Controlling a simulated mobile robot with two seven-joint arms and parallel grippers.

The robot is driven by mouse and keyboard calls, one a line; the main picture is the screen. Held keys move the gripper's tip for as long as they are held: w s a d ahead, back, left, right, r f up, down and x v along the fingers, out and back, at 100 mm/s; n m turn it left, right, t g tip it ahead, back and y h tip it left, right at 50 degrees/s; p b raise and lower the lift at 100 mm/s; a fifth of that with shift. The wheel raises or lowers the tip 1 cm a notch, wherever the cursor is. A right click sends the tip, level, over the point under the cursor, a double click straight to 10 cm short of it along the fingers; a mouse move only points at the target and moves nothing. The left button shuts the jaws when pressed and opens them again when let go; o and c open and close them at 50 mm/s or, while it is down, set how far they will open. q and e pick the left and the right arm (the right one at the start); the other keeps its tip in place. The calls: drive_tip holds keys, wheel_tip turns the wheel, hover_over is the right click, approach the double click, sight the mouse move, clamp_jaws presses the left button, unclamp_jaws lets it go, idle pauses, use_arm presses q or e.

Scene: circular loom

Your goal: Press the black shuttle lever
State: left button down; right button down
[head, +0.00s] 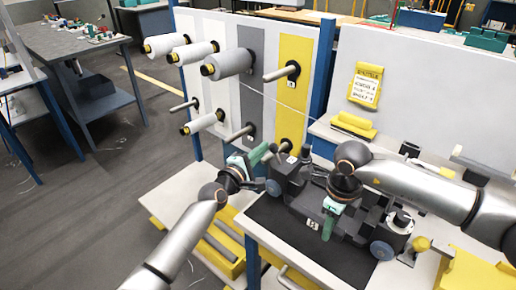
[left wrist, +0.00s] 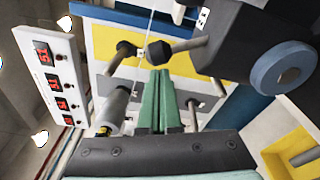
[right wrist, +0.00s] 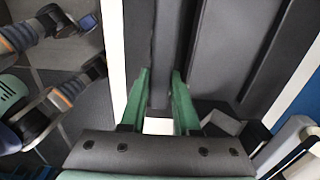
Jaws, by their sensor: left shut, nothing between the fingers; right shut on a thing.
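The dark grey shuttle loom (head: 295,185) sits on a black mat on the white table. A black knob (left wrist: 158,50) on a grey rod, which looks like the shuttle lever, is just beyond my left fingertips in the left wrist view; it also shows in the head view (head: 273,148). My left gripper (left wrist: 161,75) is shut and empty, its green fingers pointing at the knob; I cannot tell whether they touch. My right gripper (right wrist: 158,80) is shut on a dark grey part of the loom (right wrist: 162,50), with one finger on each side. In the head view it (head: 328,228) points down.
A panel with yarn spools (head: 230,62) and bare pegs stands behind the left gripper. A yellow sign (head: 366,84) hangs on the white board at right. A blue wheel (left wrist: 283,68) on the loom is close to the left gripper's right side. Yellow bins (head: 222,245) lie below, at left.

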use_arm(q)
drive_tip(key=shift+s+d, duration=0.15)
drive_tip(key=shift+s, duration=0.1)
